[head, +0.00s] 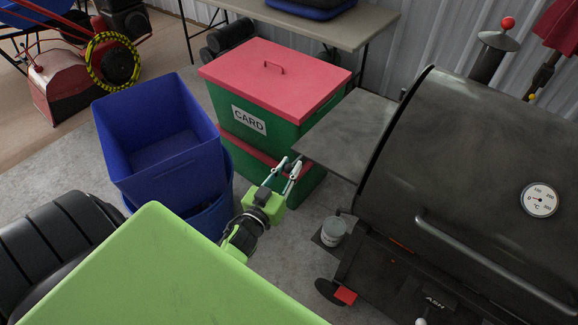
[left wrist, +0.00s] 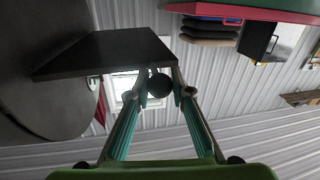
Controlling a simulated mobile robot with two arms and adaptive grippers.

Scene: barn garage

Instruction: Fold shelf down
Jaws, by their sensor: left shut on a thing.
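The flat grey shelf (head: 348,132) sticks out level from the left side of the black barrel grill (head: 470,180). My left gripper (head: 290,167) is at the shelf's near left corner, just under its front edge. In the left wrist view my left gripper (left wrist: 160,90) is shut on a dark round knob (left wrist: 160,84), below the dark shelf (left wrist: 105,52). How the knob joins the shelf is hidden. My right gripper is not in view.
A green box with a red lid (head: 275,80), labelled CARD, stands just behind the gripper. Blue bins (head: 160,135) stand to the left. A small grey bucket (head: 333,232) sits below the shelf beside the grill. A table (head: 320,25) stands at the back.

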